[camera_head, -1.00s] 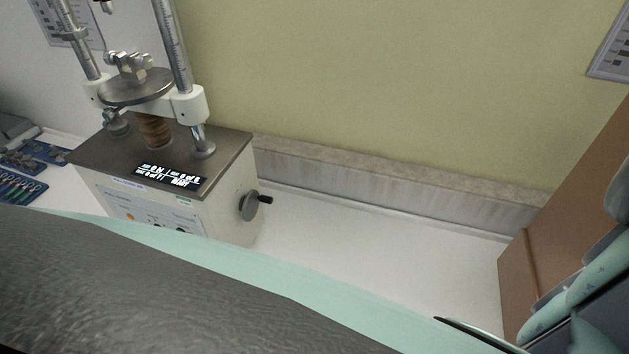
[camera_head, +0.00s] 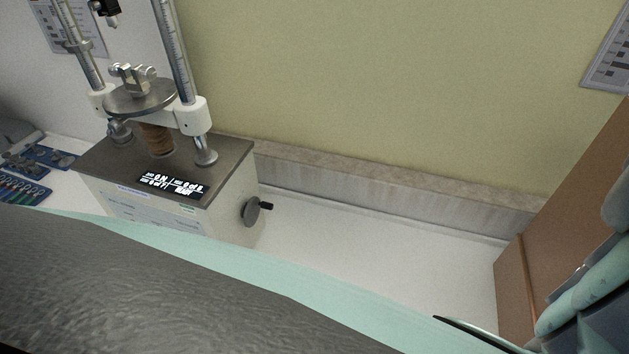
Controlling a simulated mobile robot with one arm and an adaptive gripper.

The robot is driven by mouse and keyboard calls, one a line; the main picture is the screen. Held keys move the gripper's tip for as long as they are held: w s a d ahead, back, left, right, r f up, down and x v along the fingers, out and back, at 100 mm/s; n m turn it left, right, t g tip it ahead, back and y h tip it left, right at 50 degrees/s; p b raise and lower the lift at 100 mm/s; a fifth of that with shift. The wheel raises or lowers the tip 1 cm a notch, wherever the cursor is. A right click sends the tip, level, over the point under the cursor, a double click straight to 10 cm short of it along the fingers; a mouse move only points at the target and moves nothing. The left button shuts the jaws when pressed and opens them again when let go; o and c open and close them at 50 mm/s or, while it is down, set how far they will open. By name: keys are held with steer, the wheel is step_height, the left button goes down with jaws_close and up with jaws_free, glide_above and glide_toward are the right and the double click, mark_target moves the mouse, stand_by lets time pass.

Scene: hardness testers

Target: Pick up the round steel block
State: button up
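I cannot make out a separate round steel block for certain. A round steel plate (camera_head: 112,103) sits on the threaded column of the hardness tester (camera_head: 228,208) at the upper left, with a small shiny metal fixture (camera_head: 131,78) on top of it. My gripper is not in view. Large teal and dark grey parts of my own body fill the bottom of the picture and hide much of the worktop.
Blue trays (camera_head: 22,190) with small parts lie at the far left. A crank handle (camera_head: 252,211) sticks out from the tester's right side. The white worktop (camera_head: 370,250) is clear between the tester and a brown wooden panel (camera_head: 560,215). A wall rises behind.

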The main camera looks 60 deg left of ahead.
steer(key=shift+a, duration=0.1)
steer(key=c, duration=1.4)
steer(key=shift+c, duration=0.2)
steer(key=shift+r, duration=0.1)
